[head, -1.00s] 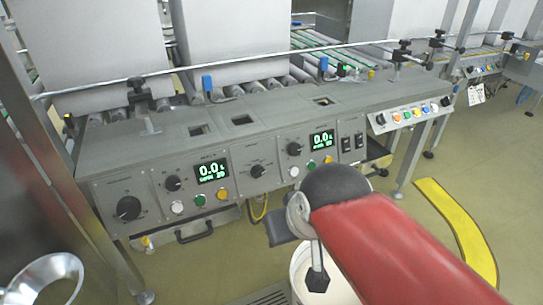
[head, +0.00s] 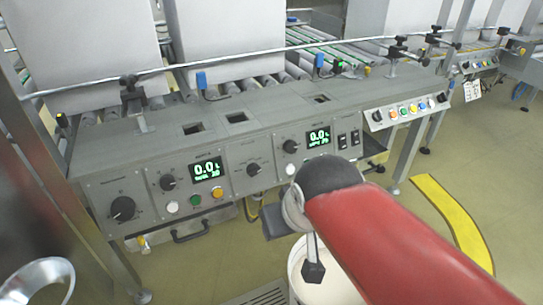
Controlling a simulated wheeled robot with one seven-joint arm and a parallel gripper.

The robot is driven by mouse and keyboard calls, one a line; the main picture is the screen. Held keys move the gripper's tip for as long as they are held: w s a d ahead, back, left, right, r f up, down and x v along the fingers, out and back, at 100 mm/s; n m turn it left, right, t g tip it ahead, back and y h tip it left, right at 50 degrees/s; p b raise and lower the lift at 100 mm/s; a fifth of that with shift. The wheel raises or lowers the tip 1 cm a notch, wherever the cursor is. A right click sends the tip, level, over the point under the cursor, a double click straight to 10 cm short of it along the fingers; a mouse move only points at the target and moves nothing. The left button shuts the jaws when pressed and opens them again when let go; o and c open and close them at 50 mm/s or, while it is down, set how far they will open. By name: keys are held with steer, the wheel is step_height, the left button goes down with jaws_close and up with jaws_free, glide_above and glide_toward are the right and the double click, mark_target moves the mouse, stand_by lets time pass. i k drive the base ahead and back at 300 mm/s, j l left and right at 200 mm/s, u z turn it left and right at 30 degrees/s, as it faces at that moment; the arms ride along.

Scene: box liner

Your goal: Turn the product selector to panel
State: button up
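The grey control console (head: 150,160) carries several black rotary knobs; their labels are too small to read, so I cannot tell which is the product selector. A large knob (head: 122,209) is at the left end. Smaller knobs are beside the left display (head: 167,182), on the middle plate (head: 253,169) and beside the right display (head: 290,146). My red arm reaches in from the lower right, its dark joint in front of the console's lower right part. No gripper fingers can be made out.
Large pale boxes (head: 85,50) stand on rollers behind a rail. A white bucket (head: 340,288) is below my arm. A yellow floor strip (head: 455,220) lies right.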

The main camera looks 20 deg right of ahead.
mark_target(253, 171)
steer(key=k+j+z, duration=0.3)
steer(key=z, duration=0.2)
steer(key=k+j+z, duration=0.1)
steer(key=k+z, duration=0.35)
steer(key=k, duration=0.05)
